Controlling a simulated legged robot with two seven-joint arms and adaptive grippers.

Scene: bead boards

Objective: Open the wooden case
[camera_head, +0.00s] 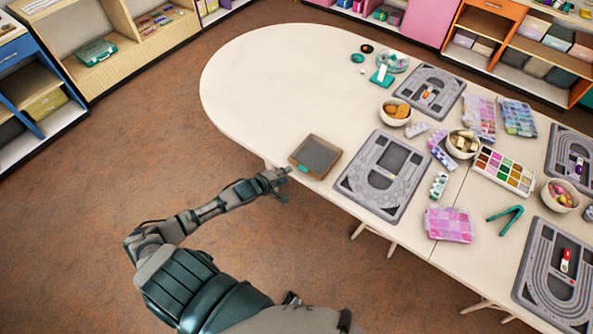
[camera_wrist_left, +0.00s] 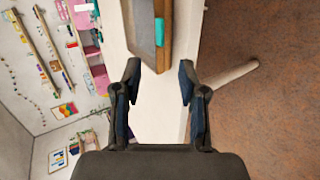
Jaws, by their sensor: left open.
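The wooden case (camera_head: 315,156) lies flat near the table's front edge, with brown wooden sides and a dark grey top. Its lid looks shut. A small teal piece (camera_head: 303,169) shows on its near side. My left gripper (camera_head: 285,185) is just in front of the case, at the table edge, and apart from it. In the left wrist view the gripper (camera_wrist_left: 158,85) is open and empty. The case (camera_wrist_left: 167,35) lies beyond the fingertips there, with the teal piece (camera_wrist_left: 159,32) on its side. My right gripper is not in view.
The cream table (camera_head: 260,85) is clear to the left of the case and behind it. A grey bead board (camera_head: 345,186) lies close to the right of the case. More boards, bowls, bead boxes and teal pliers (camera_head: 507,213) cover the right part. Shelves stand along the walls.

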